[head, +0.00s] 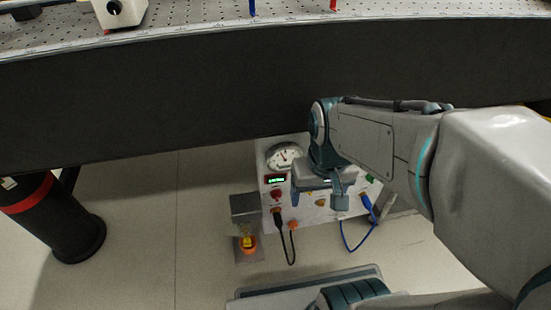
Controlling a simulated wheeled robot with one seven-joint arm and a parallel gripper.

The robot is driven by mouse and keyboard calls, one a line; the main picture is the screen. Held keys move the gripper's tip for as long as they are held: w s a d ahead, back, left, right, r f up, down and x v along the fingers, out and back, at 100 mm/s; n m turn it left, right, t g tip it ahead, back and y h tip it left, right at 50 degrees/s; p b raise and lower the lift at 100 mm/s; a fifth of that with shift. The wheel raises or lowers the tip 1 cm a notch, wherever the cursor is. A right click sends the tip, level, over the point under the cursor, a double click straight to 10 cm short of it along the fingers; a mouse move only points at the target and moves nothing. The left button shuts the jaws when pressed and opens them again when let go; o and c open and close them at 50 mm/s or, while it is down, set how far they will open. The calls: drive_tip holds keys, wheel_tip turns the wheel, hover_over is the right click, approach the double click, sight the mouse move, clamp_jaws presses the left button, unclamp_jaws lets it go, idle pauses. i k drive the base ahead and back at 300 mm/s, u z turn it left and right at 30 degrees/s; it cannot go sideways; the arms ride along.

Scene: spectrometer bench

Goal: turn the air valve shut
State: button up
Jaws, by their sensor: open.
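A white control panel (268,185) stands below the dark bench. It has a round dial gauge (284,156), a small lit display (276,180) and several coloured controls. A yellow and orange fitting (248,241) sits low on a grey bracket left of the panel. It may be the air valve, but I cannot tell for sure, nor how it is turned. My gripper (318,203) is open in front of the panel, right of the gauge, and hides part of the panel behind it. I see nothing between its fingers. Whether it touches the panel cannot be told.
A black cable (292,250) and a blue cable (352,247) hang from the panel. The perforated bench top (190,25) with its dark side (190,95) runs across above. A black cylindrical leg with a red band (60,215) stands at left. The floor (150,230) between is clear.

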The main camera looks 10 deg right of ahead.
sight(292, 225)
drive_tip(key=u, duration=0.4)
drive_tip(key=k, duration=0.35)
drive_tip(key=z, duration=0.35)
drive_tip(key=i, duration=0.45)
drive_tip(key=k, duration=0.5)
drive_tip(key=z, duration=2.3)
drive_tip(key=k, duration=0.7)
drive_tip(key=u, duration=1.6)
